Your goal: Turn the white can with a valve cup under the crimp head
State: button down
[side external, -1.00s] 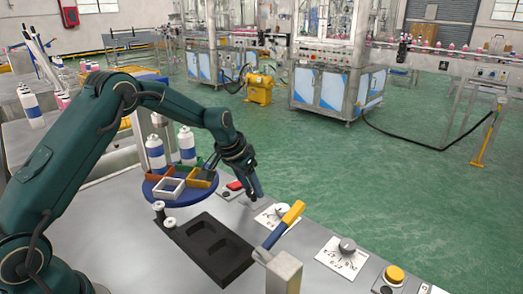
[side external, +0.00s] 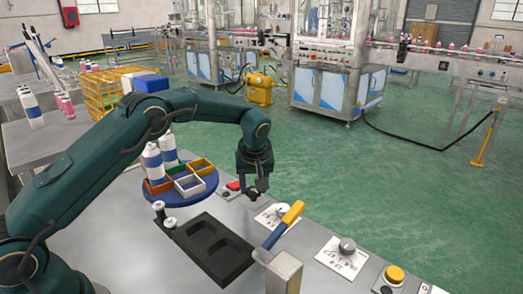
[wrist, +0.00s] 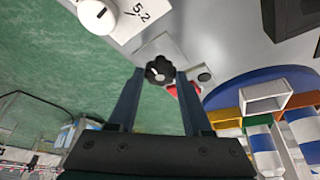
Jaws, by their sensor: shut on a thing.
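My gripper (side external: 256,190) points down at the right of the blue turntable (side external: 206,196). In the wrist view its two fingers (wrist: 158,78) are shut on a black lobed knob (wrist: 158,69). The turntable carries two white cans with blue bands, a front one (side external: 152,168) and a rear one (side external: 168,150). Parts of both show upside down at the right of the wrist view (wrist: 262,141). Which can has a valve cup is too small to tell. My arm hides the area above the cans, and I cannot make out the crimp head.
Open red, green, yellow and white bins (side external: 187,185) sit on the turntable. A black tray with recesses (side external: 232,262) lies in front. A yellow-handled lever (side external: 285,225), a dial (side external: 347,245) and a yellow button (side external: 394,274) stand to the right.

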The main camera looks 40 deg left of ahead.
jog(key=shift+n, duration=0.7)
jog(key=shift+c, duration=1.7)
grip_release()
jog(key=shift+g, duration=0.3)
jog(key=shift+v, duration=2.55)
jog(key=shift+d, duration=0.1)
